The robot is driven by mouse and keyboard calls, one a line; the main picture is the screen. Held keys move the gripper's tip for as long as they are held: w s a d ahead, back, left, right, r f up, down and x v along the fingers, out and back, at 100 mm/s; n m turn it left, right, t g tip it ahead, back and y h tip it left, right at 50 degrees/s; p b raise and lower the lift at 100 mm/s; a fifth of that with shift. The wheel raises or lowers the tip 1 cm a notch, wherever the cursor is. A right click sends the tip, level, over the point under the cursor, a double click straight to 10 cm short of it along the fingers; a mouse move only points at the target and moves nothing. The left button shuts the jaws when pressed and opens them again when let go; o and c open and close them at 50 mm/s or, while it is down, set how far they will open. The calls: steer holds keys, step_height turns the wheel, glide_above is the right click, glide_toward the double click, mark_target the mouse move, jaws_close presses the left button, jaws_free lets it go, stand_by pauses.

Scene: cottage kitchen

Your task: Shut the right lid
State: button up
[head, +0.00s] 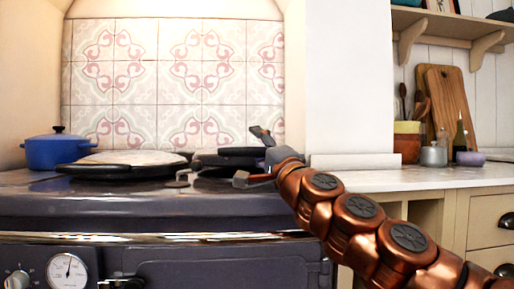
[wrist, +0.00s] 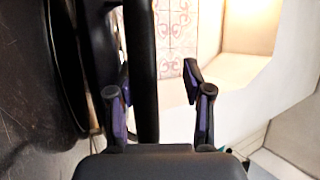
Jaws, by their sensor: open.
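The right lid (head: 222,158) is a dark round lid low over the right of the range top in the head view. It lies nearly flat; I cannot tell whether it is fully down, and my gripper hides part of it. My gripper (head: 252,158) is at its right edge with its fingers apart. In the wrist view my gripper (wrist: 157,80) is open, and a black bar (wrist: 143,65), probably part of the lid, runs between the fingers, closer to the left one. Contact is unclear.
The left lid (head: 130,158) lies flat on the range (head: 150,205), with a blue pot (head: 59,151) at its far left. A tiled wall (head: 170,85) stands behind. On the right, a counter (head: 410,178) holds a utensil crock (head: 407,142), boards and small jars.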

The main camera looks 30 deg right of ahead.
step_height(320, 180, up, 10)
steer(key=shift+f, duration=0.2)
stand_by(0.5)
steer(key=shift+s, duration=0.1)
